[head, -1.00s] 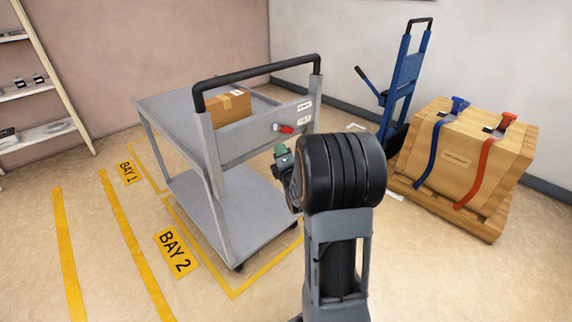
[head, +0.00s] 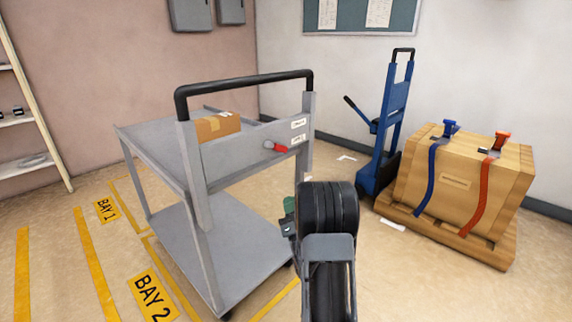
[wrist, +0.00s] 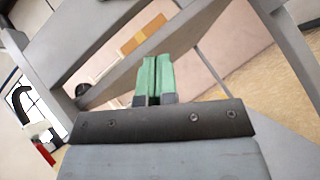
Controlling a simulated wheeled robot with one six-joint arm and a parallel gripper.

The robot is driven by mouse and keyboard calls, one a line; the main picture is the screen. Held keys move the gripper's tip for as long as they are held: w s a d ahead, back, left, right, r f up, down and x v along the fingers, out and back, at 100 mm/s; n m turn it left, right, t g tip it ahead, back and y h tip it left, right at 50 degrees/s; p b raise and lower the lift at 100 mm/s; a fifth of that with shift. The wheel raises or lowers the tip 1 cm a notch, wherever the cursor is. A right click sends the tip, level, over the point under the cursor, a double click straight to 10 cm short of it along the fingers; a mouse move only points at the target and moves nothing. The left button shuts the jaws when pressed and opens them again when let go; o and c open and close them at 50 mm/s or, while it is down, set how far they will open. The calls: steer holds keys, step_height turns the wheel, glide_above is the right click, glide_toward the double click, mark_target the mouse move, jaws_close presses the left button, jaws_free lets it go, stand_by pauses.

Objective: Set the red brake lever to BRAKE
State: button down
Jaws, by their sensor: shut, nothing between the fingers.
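The red brake lever (head: 281,148) sits on the end panel of the grey cart (head: 236,187), on a round pivot, beside two small white labels (head: 298,124). The label text is too small to read. In the wrist view the red lever (wrist: 45,153) shows at the lower left edge, with a white label behind it. My gripper (wrist: 153,75) is shut and empty, its green fingertips together, to the right of the lever in that view. In the head view my arm mostly hides the gripper (head: 290,206), which is low and right of the lever.
The cart has a black push handle (head: 245,82) and a cardboard box (head: 217,126) on its top deck. A blue hand truck (head: 390,130) and a strapped crate (head: 460,180) on a pallet stand to the right. Yellow bay lines (head: 92,255) mark the floor at left.

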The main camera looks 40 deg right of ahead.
mark_target(277, 147)
steer(key=s+d+r+b+x, duration=0.1)
steer(key=b+x, duration=0.1)
steer(key=x, duration=1)
steer(key=shift+d+r, duration=0.3)
steer(key=shift+r, duration=0.3)
steer(key=shift+s, duration=0.1)
steer(key=shift+a+n, duration=0.1)
steer(key=shift+n, duration=0.2)
